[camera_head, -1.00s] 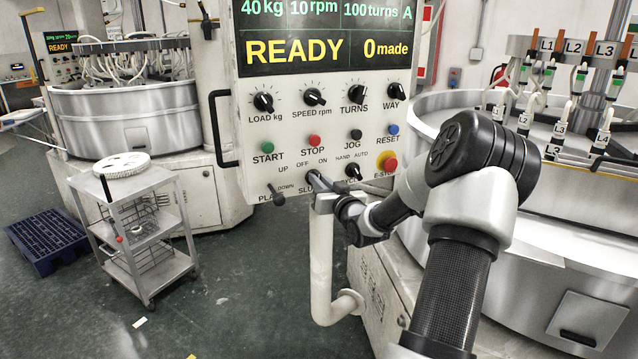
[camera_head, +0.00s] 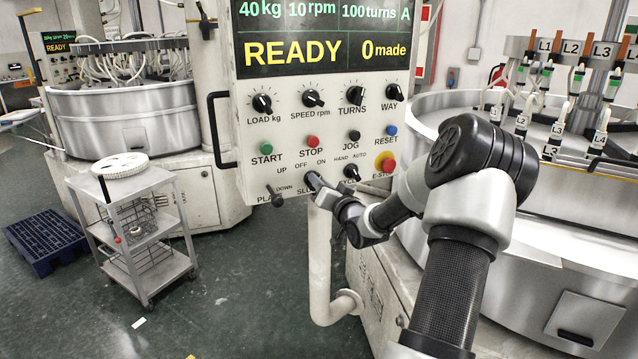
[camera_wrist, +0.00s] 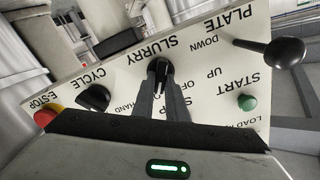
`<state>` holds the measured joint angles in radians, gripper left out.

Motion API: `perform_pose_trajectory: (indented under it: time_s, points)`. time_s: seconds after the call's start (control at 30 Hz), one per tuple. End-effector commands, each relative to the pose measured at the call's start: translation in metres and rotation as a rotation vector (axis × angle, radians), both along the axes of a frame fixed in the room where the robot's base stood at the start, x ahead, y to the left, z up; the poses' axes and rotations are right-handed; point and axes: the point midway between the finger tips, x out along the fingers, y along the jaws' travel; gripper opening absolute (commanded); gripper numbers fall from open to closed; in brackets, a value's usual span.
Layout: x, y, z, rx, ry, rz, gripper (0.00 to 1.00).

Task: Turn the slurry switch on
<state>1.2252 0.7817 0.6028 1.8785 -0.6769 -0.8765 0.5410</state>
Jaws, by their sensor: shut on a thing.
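The slurry switch is a black rotary knob (camera_head: 311,178) in the bottom row of the control panel, below the OFF and ON marks. It also shows in the wrist view (camera_wrist: 159,68), where the panel appears upside down. My gripper (camera_head: 318,186) is at the knob, with its two fingers (camera_wrist: 160,88) closed on the knob's sides. The fingers hide part of the knob and the marks around it, so I cannot tell which mark it points to. The panel display (camera_head: 325,40) reads READY and 0 made.
The plate lever (camera_head: 275,196) is left of the knob; the cycle knob (camera_wrist: 95,97) and red E-stop (camera_head: 384,165) are on the other side. Green START (camera_head: 265,148) and red STOP (camera_head: 312,141) buttons sit above. A trolley (camera_head: 140,215) stands at the left.

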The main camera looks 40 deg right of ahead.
Motion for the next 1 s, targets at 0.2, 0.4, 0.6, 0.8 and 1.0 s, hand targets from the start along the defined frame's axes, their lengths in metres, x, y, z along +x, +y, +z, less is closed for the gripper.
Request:
perform_pose_trajectory:
  time_s: [0.2,0.4,0.6,0.8,1.0]
  points:
    - [0.000,0.000,-0.001,0.004,0.002,-0.001,0.16]
    - [0.000,0.000,-0.001,0.002,0.001,0.000,0.31]
    - [-0.001,0.000,0.000,0.000,0.001,0.000,0.31]
    - [-0.022,0.004,-0.001,-0.001,0.003,-0.001,0.31]
    - [-0.068,0.014,-0.001,-0.001,0.003,-0.003,0.31]
